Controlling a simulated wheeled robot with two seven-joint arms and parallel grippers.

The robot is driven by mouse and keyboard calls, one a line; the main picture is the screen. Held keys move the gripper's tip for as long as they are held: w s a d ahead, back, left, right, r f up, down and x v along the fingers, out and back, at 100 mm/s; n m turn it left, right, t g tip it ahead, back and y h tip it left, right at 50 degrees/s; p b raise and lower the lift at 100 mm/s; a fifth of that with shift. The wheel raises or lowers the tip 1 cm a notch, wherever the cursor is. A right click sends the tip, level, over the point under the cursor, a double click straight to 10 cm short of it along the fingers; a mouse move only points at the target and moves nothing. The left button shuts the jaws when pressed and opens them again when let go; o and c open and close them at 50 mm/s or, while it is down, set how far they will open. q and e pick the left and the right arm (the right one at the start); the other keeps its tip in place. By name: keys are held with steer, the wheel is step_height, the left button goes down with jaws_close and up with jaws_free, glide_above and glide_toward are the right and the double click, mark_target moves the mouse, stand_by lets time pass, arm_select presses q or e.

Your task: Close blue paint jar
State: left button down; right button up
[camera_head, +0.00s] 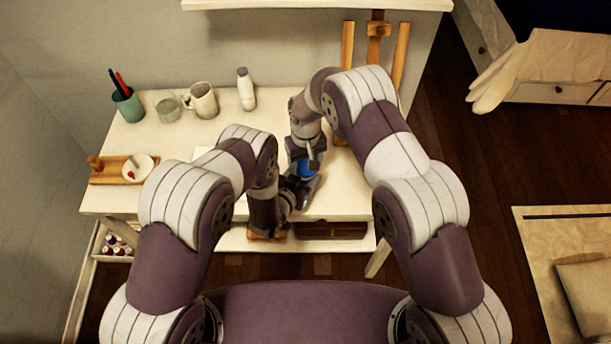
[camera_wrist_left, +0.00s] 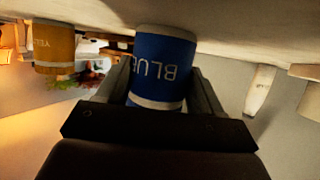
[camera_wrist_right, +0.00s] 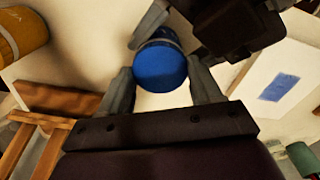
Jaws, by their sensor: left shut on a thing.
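The blue paint jar (camera_head: 308,170) is at the front middle of the white table, partly covered by my arms. Its blue side with the word BLUE and a white band shows in the left wrist view (camera_wrist_left: 163,60). My left gripper (camera_wrist_left: 163,88) is shut on the jar's side. In the right wrist view the jar's round blue top (camera_wrist_right: 160,68) faces my right gripper (camera_wrist_right: 160,80). My right gripper's fingers are open, one on each side of that top, with a small gap. I cannot tell how tightly any lid sits.
A yellow jar (camera_wrist_left: 55,45) stands near the blue one. A green pen cup (camera_head: 127,105), mugs (camera_head: 202,100) and a white bottle (camera_head: 246,90) stand at the table's back left. A wooden tray (camera_head: 110,172) is at the left end. A wooden easel (camera_head: 400,55) is behind.

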steer(key=shift+c, duration=0.8)
steer(key=m, duration=0.5)
steer(key=o, duration=1.2)
steer(key=shift+c, duration=0.2)
steer(key=shift+r, duration=2.3)
steer(key=shift+c, duration=0.3)
